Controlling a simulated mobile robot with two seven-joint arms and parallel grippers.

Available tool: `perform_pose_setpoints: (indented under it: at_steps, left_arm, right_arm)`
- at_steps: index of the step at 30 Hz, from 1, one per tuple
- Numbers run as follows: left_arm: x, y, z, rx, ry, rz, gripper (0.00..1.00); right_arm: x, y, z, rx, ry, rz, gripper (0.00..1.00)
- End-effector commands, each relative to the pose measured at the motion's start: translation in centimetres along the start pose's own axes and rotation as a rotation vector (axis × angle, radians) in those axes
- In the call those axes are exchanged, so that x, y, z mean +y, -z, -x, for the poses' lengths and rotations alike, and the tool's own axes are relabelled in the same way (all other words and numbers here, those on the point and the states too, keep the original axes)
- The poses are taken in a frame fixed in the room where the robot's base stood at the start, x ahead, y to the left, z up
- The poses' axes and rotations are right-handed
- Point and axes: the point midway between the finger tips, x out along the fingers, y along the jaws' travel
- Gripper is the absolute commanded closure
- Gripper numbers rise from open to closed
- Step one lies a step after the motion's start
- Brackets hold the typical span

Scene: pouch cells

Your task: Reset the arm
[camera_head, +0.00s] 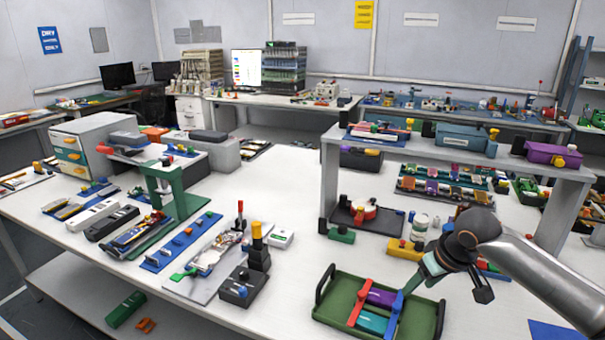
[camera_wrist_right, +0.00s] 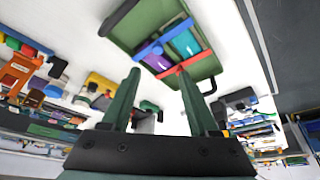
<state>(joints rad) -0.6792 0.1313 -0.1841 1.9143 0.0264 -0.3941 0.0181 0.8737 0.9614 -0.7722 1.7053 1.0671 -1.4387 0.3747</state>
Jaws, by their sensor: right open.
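My right gripper (camera_head: 412,276) comes in from the right, above the right part of a green tray (camera_head: 327,306) on the white table. In the right wrist view its two dark green fingers (camera_wrist_right: 159,74) are apart with nothing held between them. The tray shows beyond the fingertips in that view (camera_wrist_right: 139,22). The tray holds a purple piece (camera_head: 381,297) and a teal piece (camera_head: 372,322), with a red bar (camera_head: 358,309) and a blue bar (camera_head: 396,311) beside them. Whether the fingertips touch anything is hard to tell. My left gripper is out of view.
A grey shelf (camera_head: 460,155) with bins stands behind the arm.

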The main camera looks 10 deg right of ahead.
Motion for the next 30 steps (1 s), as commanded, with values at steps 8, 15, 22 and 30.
perform_pose_setpoints:
  at_steps: [8,15,22,30]
  left_arm:
    - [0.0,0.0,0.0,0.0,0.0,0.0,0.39]
    - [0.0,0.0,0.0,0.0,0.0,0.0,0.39]
    - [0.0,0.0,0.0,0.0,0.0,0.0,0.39]
    - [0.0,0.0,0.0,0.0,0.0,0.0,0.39]
  right_arm:
    - [-9.0,-5.7,-5.3,-0.022,0.079,0.194,0.39]
    - [-16.3,-12.5,-7.3,0.013,0.152,0.273,0.39]
    - [-19.0,-18.9,-6.7,0.028,0.152,0.21,0.39]
    - [-17.4,-25.7,-4.9,-0.025,0.054,0.08,0.39]
